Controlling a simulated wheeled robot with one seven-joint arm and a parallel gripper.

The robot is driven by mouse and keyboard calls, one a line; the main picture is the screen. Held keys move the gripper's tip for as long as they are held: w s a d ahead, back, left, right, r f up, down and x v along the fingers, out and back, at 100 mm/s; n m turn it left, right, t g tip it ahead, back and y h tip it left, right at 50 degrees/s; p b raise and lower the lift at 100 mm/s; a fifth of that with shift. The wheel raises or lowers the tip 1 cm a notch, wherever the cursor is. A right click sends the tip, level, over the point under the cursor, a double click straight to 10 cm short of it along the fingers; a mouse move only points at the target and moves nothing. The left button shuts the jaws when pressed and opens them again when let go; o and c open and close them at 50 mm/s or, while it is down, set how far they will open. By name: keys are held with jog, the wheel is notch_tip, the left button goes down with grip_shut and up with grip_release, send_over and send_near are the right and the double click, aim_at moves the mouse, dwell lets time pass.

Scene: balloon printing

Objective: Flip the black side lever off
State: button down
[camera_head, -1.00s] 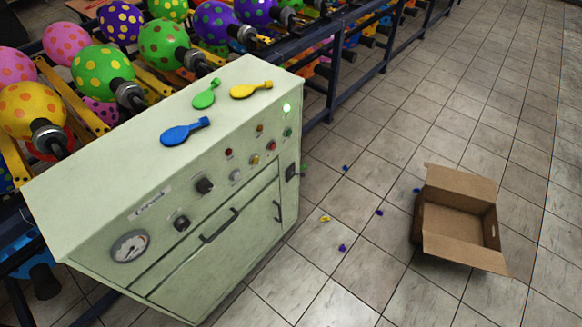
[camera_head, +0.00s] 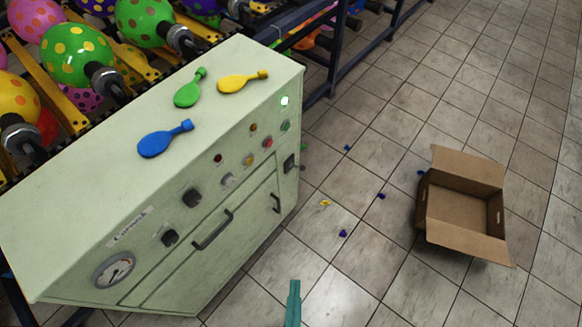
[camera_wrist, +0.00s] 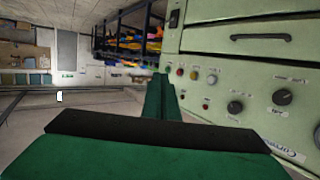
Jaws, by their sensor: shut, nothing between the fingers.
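The pale green control cabinet (camera_head: 150,185) stands at the left in the head view. The black side lever (camera_head: 289,163) is a small dark fitting on the cabinet's narrow right side; its exact position is too small to tell. A dark fitting on the cabinet's side also shows at the top of the wrist view (camera_wrist: 174,18), probably the same lever. My gripper (camera_head: 293,303) shows as a teal-green tip at the bottom of the head view, below and apart from the lever. In the wrist view my gripper (camera_wrist: 158,98) is shut and empty, with the cabinet's front panel (camera_wrist: 225,70) to its right.
An open cardboard box (camera_head: 462,205) stands on the tiled floor at the right. Small coloured scraps lie between. A dark machine frame (camera_head: 335,50) with printed balloons runs behind the cabinet.

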jog(key=n+t+h, duration=0.2)
jog(key=n+t, duration=0.2)
jog(key=n, duration=1)
send_near(297, 167)
jog(key=s+r, duration=0.1)
jog(key=s, duration=0.2)
jog(key=shift+a+r, duration=0.1)
jog(key=shift+a, duration=0.3)
jog(key=w+r, duration=0.1)
jog(key=w, duration=0.8)
jog(key=shift+w+d+r, duration=0.3)
jog(key=shift+w+d, duration=0.1)
jog(key=shift+d, duration=0.05)
